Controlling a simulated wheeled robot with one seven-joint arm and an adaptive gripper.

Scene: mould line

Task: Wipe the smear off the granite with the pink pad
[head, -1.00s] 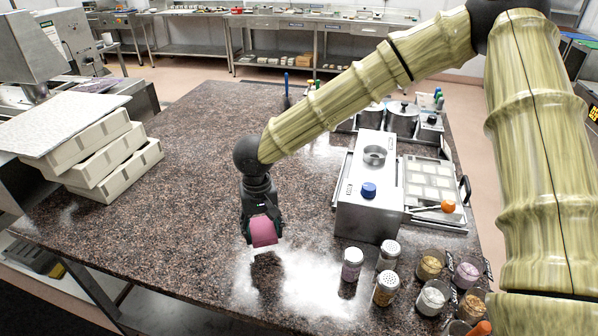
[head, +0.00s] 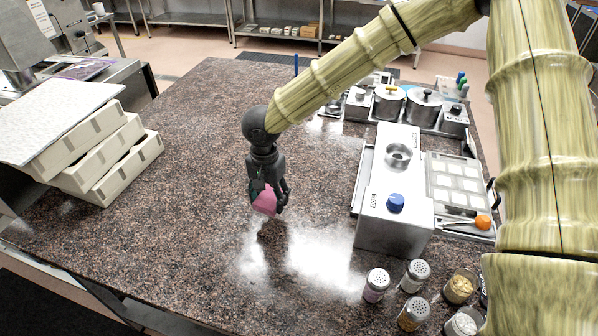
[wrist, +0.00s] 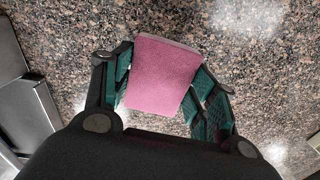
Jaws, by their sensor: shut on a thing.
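The pink pad (head: 264,202) is held between the fingers of my gripper (head: 268,205). In the wrist view the pad (wrist: 162,75) lies between the green-lined fingers of my gripper (wrist: 162,92), its broad face toward the camera. In the head view the pad hangs over the granite top (head: 190,190), apparently with a gap below it. Pale whitish patches (head: 322,266) show on the granite in front of the gripper. I cannot tell which is smear and which is reflected light. Pale areas also show in the wrist view, around the pad.
Stacked pale trays (head: 95,160) stand at the left edge. A steel box with a blue knob (head: 396,203) stands to the right, with shakers (head: 376,284) and small jars (head: 460,287) at its front. Pots (head: 424,108) stand behind. The granite left of my gripper is clear.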

